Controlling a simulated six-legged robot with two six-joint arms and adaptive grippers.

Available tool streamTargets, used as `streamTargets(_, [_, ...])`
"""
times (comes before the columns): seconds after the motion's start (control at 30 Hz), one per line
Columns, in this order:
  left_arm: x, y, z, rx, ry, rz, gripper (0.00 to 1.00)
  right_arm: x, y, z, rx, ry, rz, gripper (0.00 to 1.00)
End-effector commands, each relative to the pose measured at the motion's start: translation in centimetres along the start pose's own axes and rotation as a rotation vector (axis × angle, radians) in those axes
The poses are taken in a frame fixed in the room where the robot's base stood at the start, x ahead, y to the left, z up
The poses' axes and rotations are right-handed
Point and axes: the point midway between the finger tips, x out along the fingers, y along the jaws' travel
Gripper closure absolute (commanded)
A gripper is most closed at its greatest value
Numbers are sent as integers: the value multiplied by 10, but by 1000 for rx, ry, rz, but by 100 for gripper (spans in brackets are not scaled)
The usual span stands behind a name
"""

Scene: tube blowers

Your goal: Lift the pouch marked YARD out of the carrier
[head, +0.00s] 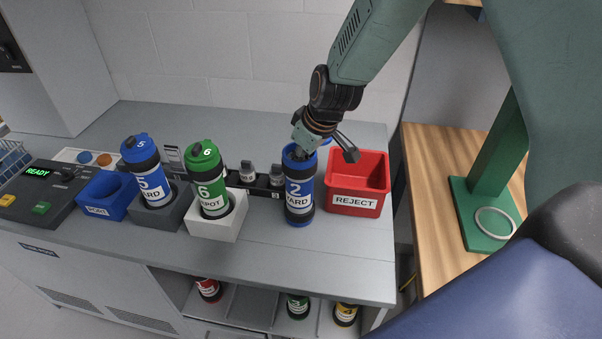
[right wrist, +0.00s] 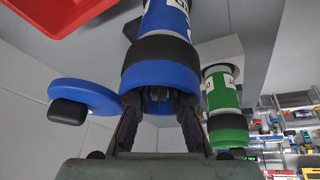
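The blue carrier (head: 299,190), labelled 2 and YARD, stands upright on the bench beside the red bin. In the right wrist view this carrier (right wrist: 160,65) has its mouth facing me, and its round blue lid (right wrist: 90,95) is swung aside. My right gripper (head: 305,148) is at the carrier's mouth from above. In the right wrist view its two dark fingers (right wrist: 160,108) are apart, with their tips at the mouth. Something dark sits between them inside, and I cannot make out a pouch. My left gripper is not in view.
The red REJECT bin (head: 357,202) stands close on the right. Blue carrier 5 (head: 150,185) and green carrier 6 (head: 210,185) stand in holders to the left, beside a blue tray (head: 108,195) and control box (head: 45,190). The bench front (head: 270,245) is clear.

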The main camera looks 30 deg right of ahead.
Motion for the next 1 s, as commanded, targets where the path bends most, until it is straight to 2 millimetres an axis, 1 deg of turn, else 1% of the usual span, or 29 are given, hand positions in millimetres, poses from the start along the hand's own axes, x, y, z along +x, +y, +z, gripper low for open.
streamTargets(0.07, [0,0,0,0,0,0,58,0,0,0,0,1,0,100])
streamTargets(0.43, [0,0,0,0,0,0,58,-1,0,-1,0,2,1,100])
streamTargets(0.53, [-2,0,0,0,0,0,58,-6,1,-3,0,4,1,100])
streamTargets(0.67, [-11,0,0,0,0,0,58,-25,2,-11,-2,5,2,100])
streamTargets(0.7, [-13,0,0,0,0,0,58,-32,3,-15,-2,7,3,100])
streamTargets(0.9, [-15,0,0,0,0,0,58,-67,6,-29,-1,8,3,100])
streamTargets(1.0, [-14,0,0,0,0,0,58,-80,6,-34,0,6,2,100])
